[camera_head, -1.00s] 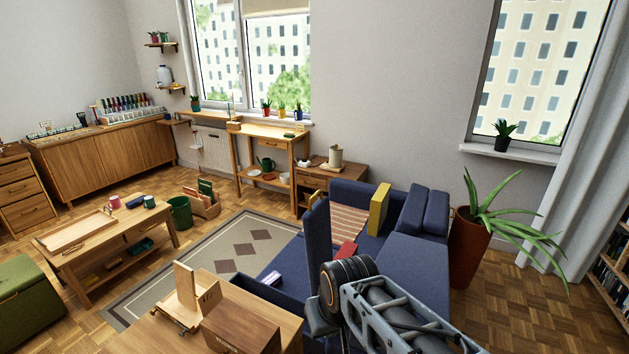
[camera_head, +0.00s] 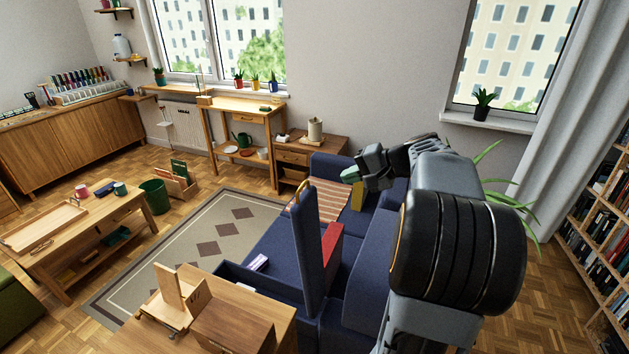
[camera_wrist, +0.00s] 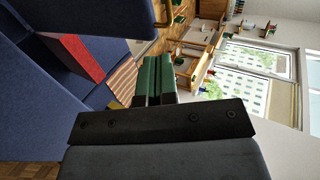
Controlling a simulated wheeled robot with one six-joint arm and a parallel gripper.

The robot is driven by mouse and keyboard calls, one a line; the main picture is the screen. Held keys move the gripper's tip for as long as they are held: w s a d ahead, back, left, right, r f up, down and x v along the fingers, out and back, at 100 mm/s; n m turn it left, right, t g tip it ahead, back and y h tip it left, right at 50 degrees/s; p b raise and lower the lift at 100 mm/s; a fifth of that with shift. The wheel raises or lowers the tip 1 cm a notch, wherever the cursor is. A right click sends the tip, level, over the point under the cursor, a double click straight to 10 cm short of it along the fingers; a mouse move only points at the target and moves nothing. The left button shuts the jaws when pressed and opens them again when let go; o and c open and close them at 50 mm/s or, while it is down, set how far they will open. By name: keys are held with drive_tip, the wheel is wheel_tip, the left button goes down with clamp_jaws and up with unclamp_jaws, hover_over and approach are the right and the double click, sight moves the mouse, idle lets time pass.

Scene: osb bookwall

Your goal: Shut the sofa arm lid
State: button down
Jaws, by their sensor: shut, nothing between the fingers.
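The sofa arm lid (camera_head: 308,245) is a blue padded panel that stands upright, open, with a tan loop at its top edge. The open sofa arm box (camera_head: 240,277) lies to its left, with a small white and purple item (camera_head: 259,263) inside. My gripper (camera_head: 350,175) is shut and empty, held above the sofa to the right of the lid's top, apart from it in the picture. Its green fingers (camera_wrist: 153,80) are together in the wrist view. A blue panel (camera_wrist: 95,15), likely the lid, fills the upper left there.
The blue sofa (camera_head: 270,240) carries a red item (camera_head: 332,243) just right of the lid and a striped blanket (camera_head: 330,203). A wooden table (camera_head: 270,305) with a wooden stand (camera_head: 170,300) is close in front. A bookshelf (camera_head: 590,215) stands at right.

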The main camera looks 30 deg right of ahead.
drive_tip(key=r+p+x, duration=0.1)
drive_tip(key=p+x, duration=0.1)
drive_tip(key=x, duration=0.8)
drive_tip(key=shift+w+a, duration=0.25)
drive_tip(key=shift+a, duration=0.1)
drive_tip(key=shift+w, duration=0.1)
